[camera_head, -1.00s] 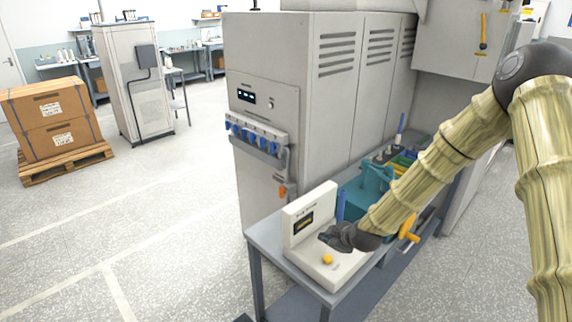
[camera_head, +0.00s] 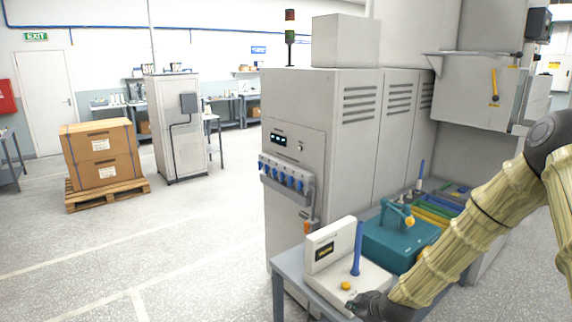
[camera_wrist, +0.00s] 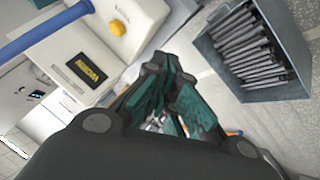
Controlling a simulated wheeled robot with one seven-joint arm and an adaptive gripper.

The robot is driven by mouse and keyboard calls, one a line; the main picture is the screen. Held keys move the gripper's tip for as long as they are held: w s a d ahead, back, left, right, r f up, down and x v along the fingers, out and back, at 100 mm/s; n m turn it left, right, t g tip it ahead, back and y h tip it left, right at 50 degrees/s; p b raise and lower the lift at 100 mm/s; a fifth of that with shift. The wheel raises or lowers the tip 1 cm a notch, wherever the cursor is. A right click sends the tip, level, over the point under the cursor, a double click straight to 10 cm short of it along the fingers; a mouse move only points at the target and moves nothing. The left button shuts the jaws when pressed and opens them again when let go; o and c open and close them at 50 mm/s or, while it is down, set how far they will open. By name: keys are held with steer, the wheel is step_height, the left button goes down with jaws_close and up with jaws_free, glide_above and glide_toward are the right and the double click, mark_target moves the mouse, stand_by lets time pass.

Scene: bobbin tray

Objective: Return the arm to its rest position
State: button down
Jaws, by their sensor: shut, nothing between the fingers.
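My gripper (camera_head: 358,308) is low in the head view, at the front edge of the white device with a blue post (camera_head: 357,250). In the wrist view its dark fingers with green pads (camera_wrist: 170,100) are shut with nothing between them. My arm reaches in from the right side of the head view, over the bench. The white device (camera_head: 333,290) has a small display and a yellow knob (camera_head: 346,286); it also shows at the upper left of the wrist view (camera_wrist: 120,60).
A teal machine (camera_head: 395,245) and coloured bins (camera_head: 440,212) stand behind the device on the bench (camera_head: 290,265). Grey cabinets (camera_head: 350,130) rise behind. A grey bin of dark rods (camera_wrist: 255,60) shows in the wrist view. The floor at left is open, with boxes on a pallet (camera_head: 105,195).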

steer(key=s+a+f+m+g+h+b, duration=0.1)
steer(key=s+f+m+g+b, duration=0.15)
steer(key=s+f, duration=0.65)
steer(key=s+a+f+m+g+b, duration=0.1)
steer(key=s+f+m, duration=0.2)
steer(key=s+f, duration=0.65)
steer(key=s+d+f+m+g+h+b, duration=0.1)
steer(key=s+f+m+g, duration=0.1)
steer(key=s, duration=1.1)
steer(key=s+d+f+m+g+h+b, duration=0.1)
steer(key=s+f+m, duration=0.4)
steer(key=s, duration=0.8)
steer(key=shift+s+d+f+g+b, duration=0.35)
steer(key=shift+d+f+g+b, duration=0.4)
steer(key=shift+g+b, duration=0.1)
